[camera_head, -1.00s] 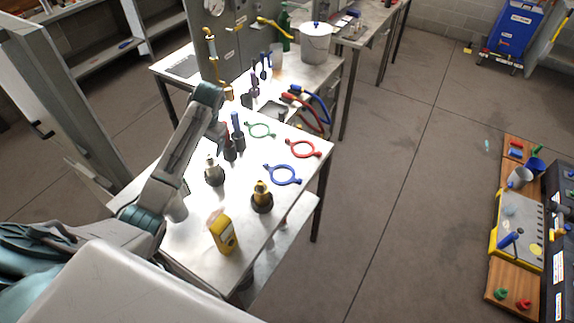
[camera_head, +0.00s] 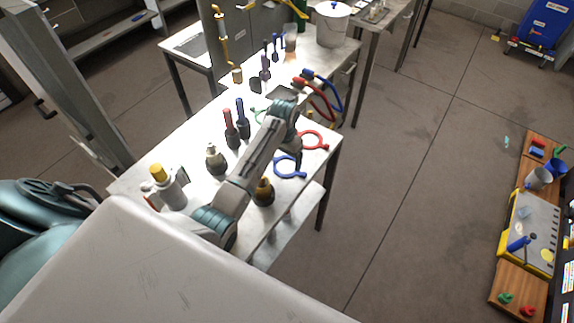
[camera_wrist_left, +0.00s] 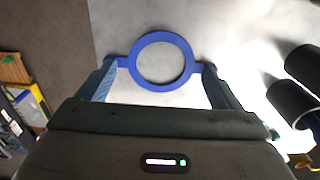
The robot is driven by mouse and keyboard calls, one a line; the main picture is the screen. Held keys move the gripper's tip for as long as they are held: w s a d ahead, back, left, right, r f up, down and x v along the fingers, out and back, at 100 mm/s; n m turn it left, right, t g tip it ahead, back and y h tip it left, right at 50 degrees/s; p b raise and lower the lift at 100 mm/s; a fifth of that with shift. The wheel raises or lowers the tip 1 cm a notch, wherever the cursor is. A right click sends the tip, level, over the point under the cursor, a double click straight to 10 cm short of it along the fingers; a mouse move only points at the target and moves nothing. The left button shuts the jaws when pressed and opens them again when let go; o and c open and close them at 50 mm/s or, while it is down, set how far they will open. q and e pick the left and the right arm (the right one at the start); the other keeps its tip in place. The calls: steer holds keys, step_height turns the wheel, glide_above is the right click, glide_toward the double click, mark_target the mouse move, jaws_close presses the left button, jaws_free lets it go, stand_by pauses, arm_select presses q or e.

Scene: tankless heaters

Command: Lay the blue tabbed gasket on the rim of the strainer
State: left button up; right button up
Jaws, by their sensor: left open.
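The blue tabbed gasket (camera_head: 290,174) is a flat ring with a tab on each side. It lies near the right edge of the steel table. In the left wrist view the gasket (camera_wrist_left: 160,87) shows its whole ring over a light surface. My left gripper (camera_wrist_left: 160,67) is open, with one finger by each tab; I cannot tell whether they touch. In the head view my left gripper (camera_head: 292,143) is at the gasket's far side, its fingers mostly hidden by the wrist. I cannot tell which item is the strainer. My right gripper is not in view.
A red gasket (camera_head: 314,140) lies close to the right of the gripper. A green gasket (camera_head: 258,114) is partly hidden by my arm. A dark fitting with a yellow top (camera_head: 263,192), a silver-topped fitting (camera_head: 215,160) and red and blue handled tools (camera_head: 242,118) stand nearby.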

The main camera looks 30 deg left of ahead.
mark_target(284, 170)
arm_select(q)
steer(key=shift+s+a+f, duration=0.1)
steer(key=shift+a+f, duration=0.05)
steer(key=shift+f, duration=2)
steer(key=shift+c, duration=0.5)
steer(key=c, duration=0.7)
steer(key=shift+o, duration=0.2)
